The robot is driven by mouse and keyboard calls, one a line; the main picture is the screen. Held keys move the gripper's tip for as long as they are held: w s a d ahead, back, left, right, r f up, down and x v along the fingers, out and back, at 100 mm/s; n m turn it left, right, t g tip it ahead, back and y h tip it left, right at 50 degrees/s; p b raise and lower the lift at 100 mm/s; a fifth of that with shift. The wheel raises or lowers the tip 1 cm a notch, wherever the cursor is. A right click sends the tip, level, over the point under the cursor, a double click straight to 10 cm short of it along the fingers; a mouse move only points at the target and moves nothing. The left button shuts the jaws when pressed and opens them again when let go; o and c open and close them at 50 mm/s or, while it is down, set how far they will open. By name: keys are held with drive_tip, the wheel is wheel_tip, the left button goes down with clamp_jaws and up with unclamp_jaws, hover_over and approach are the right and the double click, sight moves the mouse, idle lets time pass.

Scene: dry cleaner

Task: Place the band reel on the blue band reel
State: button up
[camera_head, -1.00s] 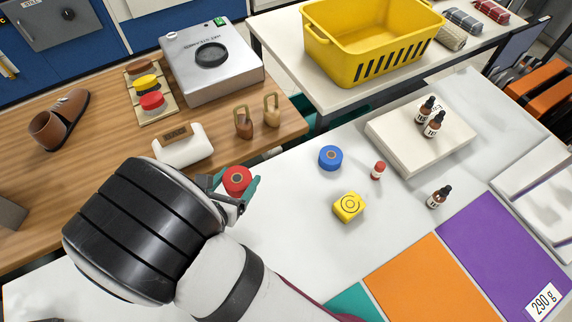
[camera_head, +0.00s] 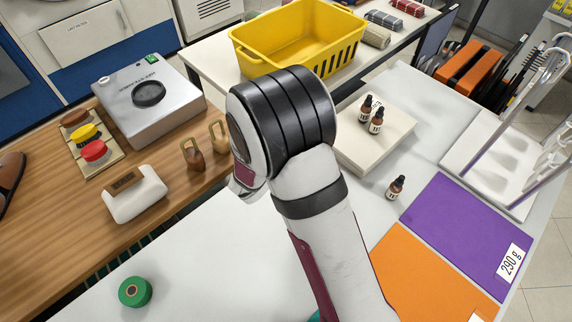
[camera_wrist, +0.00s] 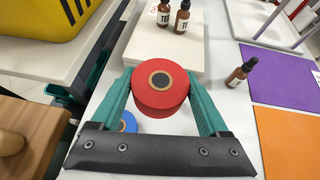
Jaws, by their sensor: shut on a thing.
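In the wrist view, my gripper (camera_wrist: 160,82) is shut on a red band reel (camera_wrist: 161,102), with a green finger on each side of it. The blue band reel (camera_wrist: 128,121) shows partly below and left of the red reel, on the white table; the red reel and a finger cover the rest. I cannot tell the height between the two reels. In the head view, my arm hides the gripper, the red reel and the blue reel.
A green reel (camera_head: 135,291) lies at the table's front left. A white box (camera_head: 374,137) carries two brown bottles; another bottle (camera_head: 396,187) stands beside it. Purple (camera_head: 466,234) and orange (camera_head: 425,275) mats lie at right. A yellow basket (camera_head: 297,45) stands behind.

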drive_tip(key=a+f, duration=0.1)
drive_tip(key=a, duration=0.1)
drive_tip(key=w+a+f, duration=0.1)
drive_tip(key=a, duration=0.1)
drive_tip(key=a+f, duration=0.1)
drive_tip(key=a, duration=0.1)
drive_tip(key=shift+w+f, duration=0.4)
drive_tip(key=shift+a+f, duration=0.15)
drive_tip(key=shift+f, duration=0.95)
drive_tip(key=shift+a+f, duration=0.1)
drive_tip(key=shift+f, duration=0.95)
drive_tip(key=shift+f, duration=0.1)
